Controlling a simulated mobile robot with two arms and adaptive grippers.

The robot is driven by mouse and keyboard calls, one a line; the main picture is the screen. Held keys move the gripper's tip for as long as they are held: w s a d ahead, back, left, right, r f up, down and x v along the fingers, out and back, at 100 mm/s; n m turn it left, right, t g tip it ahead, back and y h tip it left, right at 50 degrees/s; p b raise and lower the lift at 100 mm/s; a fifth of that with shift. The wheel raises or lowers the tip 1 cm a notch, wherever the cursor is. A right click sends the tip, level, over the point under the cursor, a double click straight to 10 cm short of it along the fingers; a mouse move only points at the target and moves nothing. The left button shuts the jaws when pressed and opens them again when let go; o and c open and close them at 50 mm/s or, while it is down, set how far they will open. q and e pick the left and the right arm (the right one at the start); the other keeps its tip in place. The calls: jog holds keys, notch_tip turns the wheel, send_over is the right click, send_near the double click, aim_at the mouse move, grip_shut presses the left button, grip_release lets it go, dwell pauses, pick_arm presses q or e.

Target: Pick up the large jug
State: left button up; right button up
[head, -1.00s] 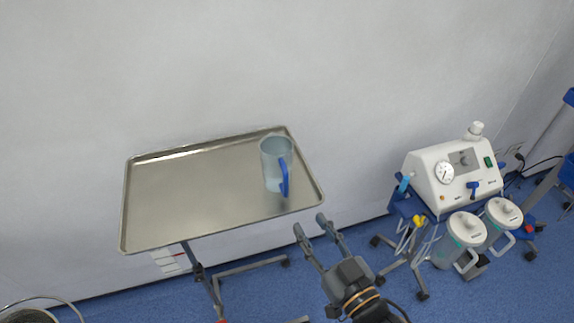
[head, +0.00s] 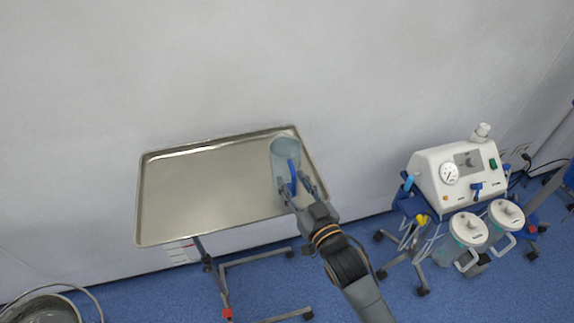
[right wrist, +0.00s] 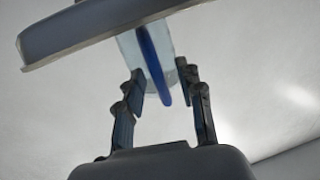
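The large jug (head: 285,151) is clear pale blue with a blue handle (head: 293,176). It stands upright at the right end of the metal tray (head: 200,195). My right gripper (head: 296,190) is at the tray's right front edge, its fingers on either side of the handle. In the right wrist view the fingers of the right gripper (right wrist: 160,88) are apart, with the blue handle (right wrist: 155,65) between them and the clear jug body (right wrist: 131,50) behind. I cannot see either finger pressing on the handle. My left gripper is not in view.
The tray sits on a wheeled stand (head: 222,285) against a pale wall. A white suction machine (head: 455,178) with two lidded canisters (head: 468,235) stands to the right. A metal bowl (head: 40,309) is at the lower left. The tray's left and middle are bare.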

aim_at(295, 176)
jog(key=shift+w+a, duration=0.15)
grip_shut()
jog(key=shift+r, duration=0.2)
dwell(0.3)
notch_tip(295, 176, up, 3)
jog(key=p, duration=0.3)
jog(key=shift+f, duration=0.1)
jog(key=s+a+r+p, duration=0.3)
jog(key=s+r+p, duration=0.5)
jog(key=s, duration=0.5)
jog(key=shift+s+a+r, duration=0.15)
jog(key=shift+a+r, duration=0.15)
jog(key=shift+r, duration=0.6)
jog(key=shift+s, duration=0.1)
